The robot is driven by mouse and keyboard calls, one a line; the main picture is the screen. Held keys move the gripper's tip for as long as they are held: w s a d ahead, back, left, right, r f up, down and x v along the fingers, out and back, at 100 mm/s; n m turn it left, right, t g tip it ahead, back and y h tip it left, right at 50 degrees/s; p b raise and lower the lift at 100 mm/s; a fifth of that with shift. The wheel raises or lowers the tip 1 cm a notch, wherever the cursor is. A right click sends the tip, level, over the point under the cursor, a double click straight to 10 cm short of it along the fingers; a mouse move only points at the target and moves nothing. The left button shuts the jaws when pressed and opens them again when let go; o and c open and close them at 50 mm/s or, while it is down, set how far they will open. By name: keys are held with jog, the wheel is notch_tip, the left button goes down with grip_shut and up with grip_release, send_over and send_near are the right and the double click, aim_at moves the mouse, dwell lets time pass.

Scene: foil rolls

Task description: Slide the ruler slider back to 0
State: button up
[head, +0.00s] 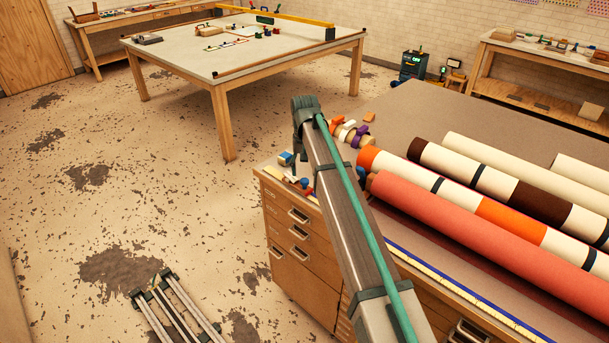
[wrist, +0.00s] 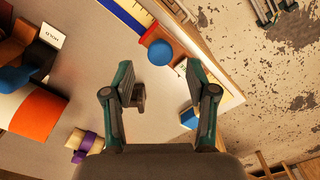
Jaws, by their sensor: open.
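The ruler (wrist: 128,12) is a pale yellow strip with a blue stripe along the table's front edge; the head view also shows it (head: 455,292). A red-orange block with a round blue knob (wrist: 159,52), apparently the slider, sits at the ruler's end in the wrist view. My gripper (wrist: 160,76) is open, its two fingers apart, with the blue knob showing between and just beyond the fingertips. I cannot tell its height above the knob.
A blue block (wrist: 189,118) lies near the table edge beside my right finger. A small brown piece (wrist: 138,97) shows by the left finger. Large rolls, one of them red (head: 480,235), cover the table's right side. A purple ring (wrist: 82,148) lies at lower left.

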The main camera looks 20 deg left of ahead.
aim_at(304, 180)
jog(key=shift+f+p, duration=0.45)
jog(key=shift+f, duration=1.5)
grip_shut()
